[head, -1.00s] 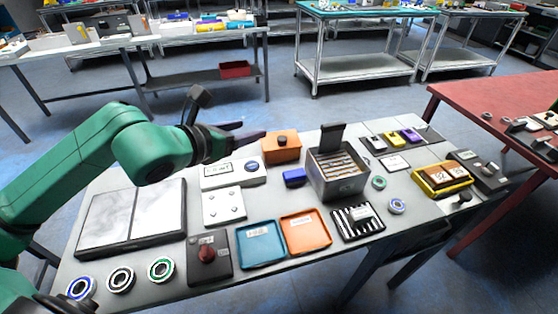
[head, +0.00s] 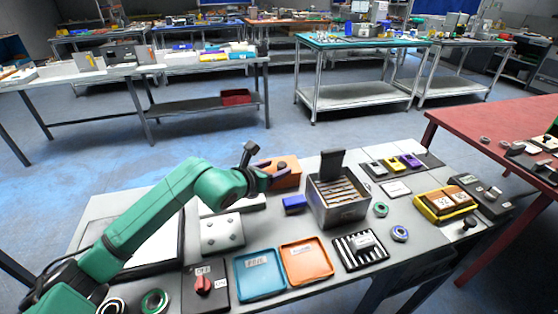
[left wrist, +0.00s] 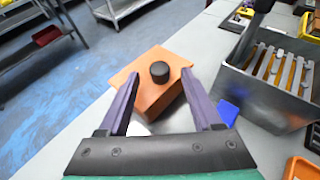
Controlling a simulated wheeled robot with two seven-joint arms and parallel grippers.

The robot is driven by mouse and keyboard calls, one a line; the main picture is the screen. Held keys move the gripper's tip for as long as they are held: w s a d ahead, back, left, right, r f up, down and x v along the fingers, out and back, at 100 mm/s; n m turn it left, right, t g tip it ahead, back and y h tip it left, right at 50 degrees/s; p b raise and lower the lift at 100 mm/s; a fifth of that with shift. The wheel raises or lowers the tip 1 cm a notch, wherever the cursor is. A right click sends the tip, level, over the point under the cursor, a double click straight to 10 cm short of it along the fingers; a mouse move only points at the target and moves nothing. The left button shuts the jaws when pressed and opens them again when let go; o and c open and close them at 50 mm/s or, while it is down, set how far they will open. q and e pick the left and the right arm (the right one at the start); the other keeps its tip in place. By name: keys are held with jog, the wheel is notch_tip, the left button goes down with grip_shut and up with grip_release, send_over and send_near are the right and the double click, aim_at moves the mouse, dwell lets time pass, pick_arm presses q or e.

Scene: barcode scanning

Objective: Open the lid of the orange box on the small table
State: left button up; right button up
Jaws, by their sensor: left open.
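The orange box (head: 287,178) stands near the back edge of the small table (head: 112,206). It also shows in the left wrist view (left wrist: 152,88), with a dark round knob (left wrist: 159,72) on its lid. The lid lies closed on the box. My left gripper (head: 272,168) is open and at the box. In the left wrist view its two purple fingers (left wrist: 160,90) lie on either side of the box's near part, with the knob beyond and between the tips. I cannot tell whether the fingers touch the box. My right gripper is not in view.
A blue block (head: 294,204) lies just in front of the box. An open metal box (head: 340,204) with an upright dark lid stands to its right. Orange (head: 306,262) and blue (head: 259,273) trays lie nearer the front. Floor is free behind the table.

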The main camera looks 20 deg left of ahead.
aim_at(280, 163)
pick_arm(q)
jog(key=x, duration=0.2)
jog(key=shift+w+d+f, duration=0.1)
jog(key=shift+w, duration=0.15)
grip_shut()
dwell(1.2)
